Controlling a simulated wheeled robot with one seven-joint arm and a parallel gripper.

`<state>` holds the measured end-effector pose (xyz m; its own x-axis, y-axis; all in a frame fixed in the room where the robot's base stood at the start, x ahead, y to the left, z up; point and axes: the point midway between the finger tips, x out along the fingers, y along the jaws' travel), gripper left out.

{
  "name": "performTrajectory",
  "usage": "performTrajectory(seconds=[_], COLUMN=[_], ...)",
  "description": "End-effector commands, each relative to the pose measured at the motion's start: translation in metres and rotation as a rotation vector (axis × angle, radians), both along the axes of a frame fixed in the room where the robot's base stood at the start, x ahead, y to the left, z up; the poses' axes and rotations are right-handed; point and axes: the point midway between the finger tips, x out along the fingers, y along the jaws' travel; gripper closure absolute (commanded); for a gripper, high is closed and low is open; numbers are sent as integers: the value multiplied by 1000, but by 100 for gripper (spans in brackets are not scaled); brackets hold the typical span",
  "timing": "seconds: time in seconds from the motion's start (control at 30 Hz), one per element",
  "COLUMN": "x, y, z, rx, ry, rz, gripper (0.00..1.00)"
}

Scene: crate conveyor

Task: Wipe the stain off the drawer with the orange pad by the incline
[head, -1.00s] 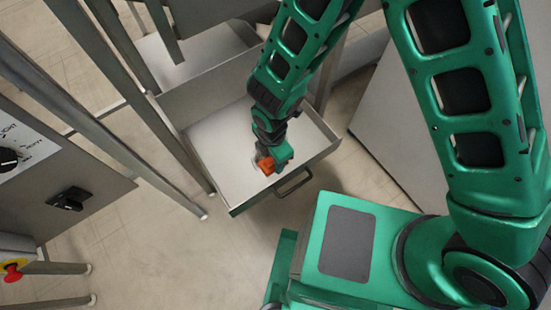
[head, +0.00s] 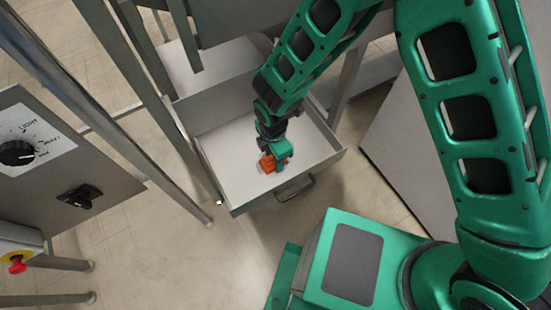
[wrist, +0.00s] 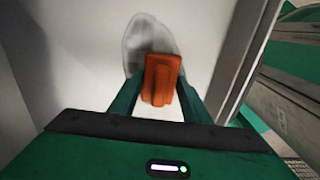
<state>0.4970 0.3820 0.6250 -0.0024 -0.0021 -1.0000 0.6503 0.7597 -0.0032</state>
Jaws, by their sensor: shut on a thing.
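The open drawer (head: 318,150) has a white inside and grey walls. My gripper (head: 275,160) is down inside it, near its front wall. My gripper is shut on the orange pad (head: 266,163); the pad also shows between the fingers in the wrist view (wrist: 161,78). A grey, smeary stain (wrist: 138,35) lies on the drawer floor just beyond the pad and around its far end. The pad covers part of the stain. I cannot tell whether the pad touches the floor. In the head view only a small edge of the stain shows beside the pad.
A dark handle (head: 295,188) is on the drawer's front. Grey metal legs (head: 150,140) stand to the left. A control panel (head: 60,160) with a dial and a red knob (head: 17,265) is at the far left. A pale cabinet (head: 405,150) stands to the right.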

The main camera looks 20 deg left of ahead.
Motion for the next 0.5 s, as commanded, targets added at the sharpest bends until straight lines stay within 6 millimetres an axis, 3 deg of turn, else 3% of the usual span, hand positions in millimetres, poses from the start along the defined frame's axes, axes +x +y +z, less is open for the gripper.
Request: performTrajectory(seconds=[0.5], x=[20], y=[25], z=[-3], rx=[1], ry=[1], rz=[-1], gripper=[75])
